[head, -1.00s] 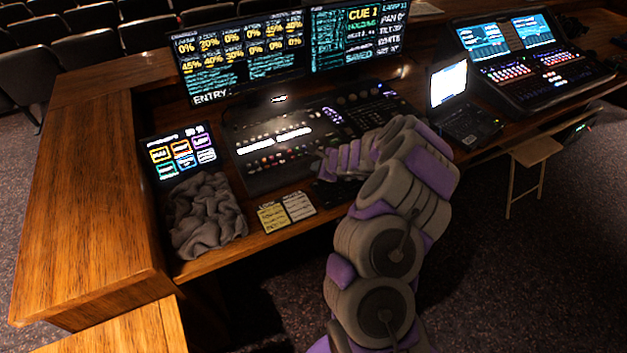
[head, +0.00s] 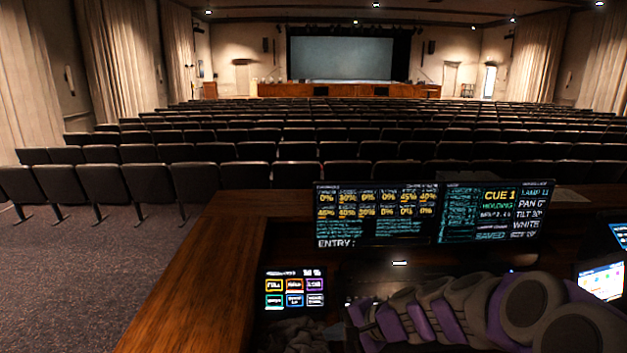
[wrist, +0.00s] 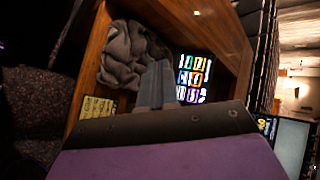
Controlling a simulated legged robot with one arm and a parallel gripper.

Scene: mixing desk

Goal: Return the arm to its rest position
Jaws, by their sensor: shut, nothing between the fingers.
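My arm (head: 505,312) stretches in from the lower right in the head view, grey with purple bands. Its end, my gripper (head: 358,318), points left, just right of the small touch panel with coloured buttons (head: 294,288). In the wrist view my gripper (wrist: 157,85) shows as grey fingers shut together with nothing held. They point toward the gap between a crumpled grey cloth (wrist: 130,55) and the touch panel (wrist: 192,78). The arm hides most of the mixing desk in the head view. I cannot tell the exact height of the gripper above the desk.
Two lit monitors (head: 375,215) stand behind the arm. A wooden desk edge (head: 190,290) runs along the left. The cloth (head: 300,336) is partly cut off at the bottom. A yellow note (wrist: 97,107) lies by the cloth. Rows of seats (head: 300,150) face a stage.

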